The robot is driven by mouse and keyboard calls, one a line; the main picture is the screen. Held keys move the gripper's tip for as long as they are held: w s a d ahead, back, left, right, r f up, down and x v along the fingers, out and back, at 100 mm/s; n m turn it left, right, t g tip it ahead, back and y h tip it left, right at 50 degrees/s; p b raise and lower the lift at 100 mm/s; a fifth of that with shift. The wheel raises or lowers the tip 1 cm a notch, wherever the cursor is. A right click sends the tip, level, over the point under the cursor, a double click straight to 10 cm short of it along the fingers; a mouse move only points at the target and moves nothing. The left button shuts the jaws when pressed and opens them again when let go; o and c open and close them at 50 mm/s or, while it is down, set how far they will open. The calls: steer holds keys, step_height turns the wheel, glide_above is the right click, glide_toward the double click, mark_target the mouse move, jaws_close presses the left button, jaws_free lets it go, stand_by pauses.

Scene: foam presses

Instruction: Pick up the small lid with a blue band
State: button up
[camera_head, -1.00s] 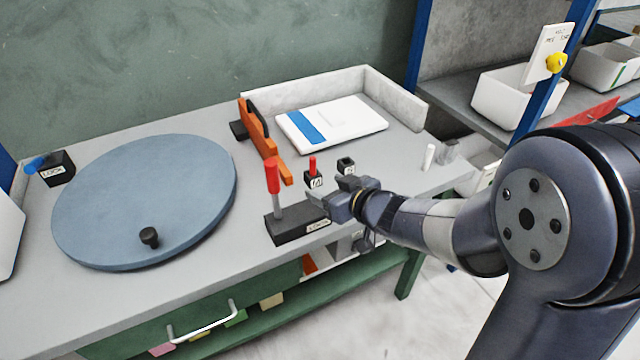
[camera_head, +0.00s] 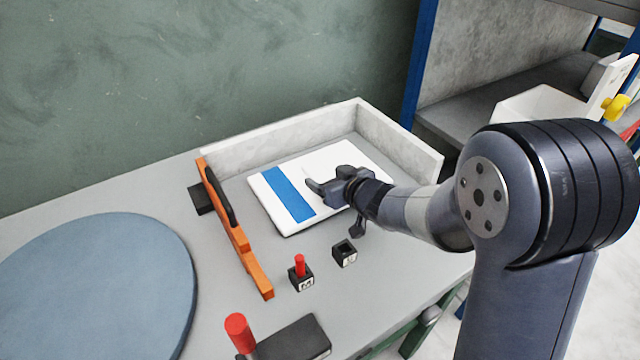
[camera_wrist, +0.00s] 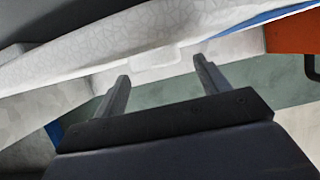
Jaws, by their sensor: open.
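The small lid (camera_head: 312,163) is a flat white slab with a blue band (camera_head: 288,194) across its left part. It lies on the table inside a low pale corner wall. My gripper (camera_head: 316,186) is above the lid's right half in the head view, fingers apart and empty. In the wrist view a pale mottled surface, apparently the lid (camera_wrist: 110,45), spans the top, with blue at its upper right. A small raised tab (camera_wrist: 165,62) shows between the open fingers (camera_wrist: 162,75). I cannot tell whether they touch it. My gripper and arm hide part of the lid.
The low wall (camera_head: 290,135) bounds the lid behind and at right. An orange bar (camera_head: 232,232) with a black handle stands at left. Two small black blocks, one with a red peg (camera_head: 300,267) and one empty (camera_head: 345,253), stand in front. A blue-grey disc (camera_head: 95,285) lies at left.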

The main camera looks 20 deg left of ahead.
steer(key=shift+x, duration=1.4)
steer(key=shift+s+f, duration=0.1)
steer(key=shift+c, duration=0.3)
steer(key=c, duration=1)
